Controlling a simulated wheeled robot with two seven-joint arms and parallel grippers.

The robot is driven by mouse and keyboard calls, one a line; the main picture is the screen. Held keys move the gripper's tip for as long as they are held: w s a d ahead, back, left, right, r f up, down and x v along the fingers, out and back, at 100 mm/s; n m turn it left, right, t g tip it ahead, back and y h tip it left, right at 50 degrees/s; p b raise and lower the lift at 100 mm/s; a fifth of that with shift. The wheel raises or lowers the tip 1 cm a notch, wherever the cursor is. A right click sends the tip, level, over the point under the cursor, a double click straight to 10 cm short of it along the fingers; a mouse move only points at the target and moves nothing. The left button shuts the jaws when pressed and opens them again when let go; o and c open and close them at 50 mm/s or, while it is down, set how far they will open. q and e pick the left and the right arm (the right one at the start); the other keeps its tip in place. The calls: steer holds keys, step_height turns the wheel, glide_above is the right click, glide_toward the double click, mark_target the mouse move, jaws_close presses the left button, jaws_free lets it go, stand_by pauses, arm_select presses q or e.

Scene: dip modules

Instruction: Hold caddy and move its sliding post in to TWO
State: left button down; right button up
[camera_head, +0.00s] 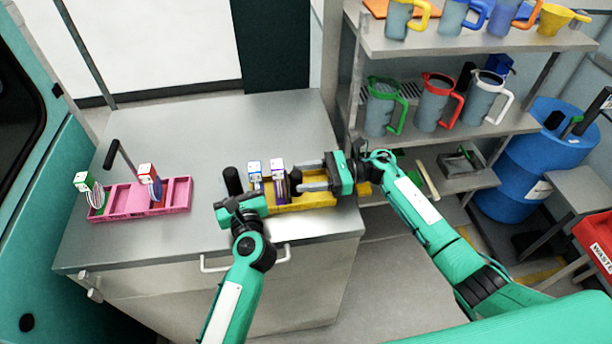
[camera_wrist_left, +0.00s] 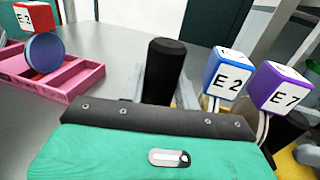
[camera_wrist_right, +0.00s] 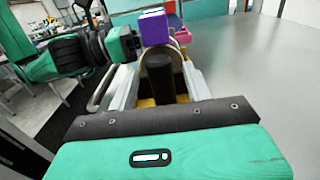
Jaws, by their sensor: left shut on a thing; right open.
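The yellow caddy (camera_head: 318,198) sits on the grey bench near its front right edge. Its black upright handle (camera_head: 232,181) stands at its left end, and it also shows in the left wrist view (camera_wrist_left: 166,70). My left gripper (camera_head: 236,196) is shut on this handle. A blue module marked E2 (camera_wrist_left: 228,76) and a purple module marked E7 (camera_wrist_left: 283,90) stand upright in the caddy. My right gripper (camera_head: 305,180) is open at the caddy's right part. In the right wrist view a black post (camera_wrist_right: 158,76) stands between its fingers, beside the purple module.
A pink caddy (camera_head: 128,203) stands at the bench's left, with a green module (camera_head: 82,180), a red module (camera_head: 149,172) and a black handle. Shelves with jugs (camera_head: 434,100) and a blue barrel (camera_head: 530,155) stand right. The bench's back is clear.

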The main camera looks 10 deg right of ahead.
steer(key=shift+a, duration=0.1)
jaws_close()
steer(key=shift+a, duration=1.4)
jaws_free()
steer(key=shift+d, duration=0.1)
steer(key=d, duration=1.2)
